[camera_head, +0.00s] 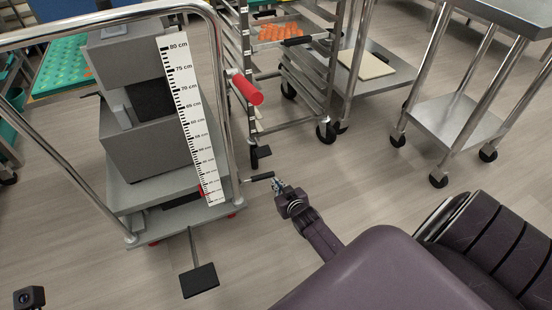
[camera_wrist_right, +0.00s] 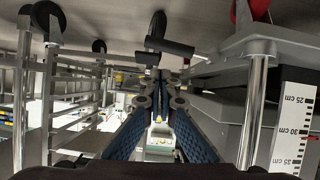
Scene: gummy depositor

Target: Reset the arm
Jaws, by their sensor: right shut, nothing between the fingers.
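My right gripper (camera_head: 279,186) is low over the floor, just right of the grey machine on its wheeled cart. In the right wrist view its fingers (camera_wrist_right: 166,82) come together with nothing between them. A black-handled lever (camera_head: 259,177) sticks out from the cart's side close to the fingertips. A black handle also shows beyond the fingertips in the right wrist view (camera_wrist_right: 170,46); whether the fingers touch it I cannot tell.
The grey machine (camera_head: 145,150) carries a white height scale (camera_head: 190,120) and a red handle (camera_head: 247,88). A black foot pedal (camera_head: 199,281) lies in front. A tray rack (camera_head: 309,82) and steel tables (camera_head: 452,115) stand behind. Floor between is clear.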

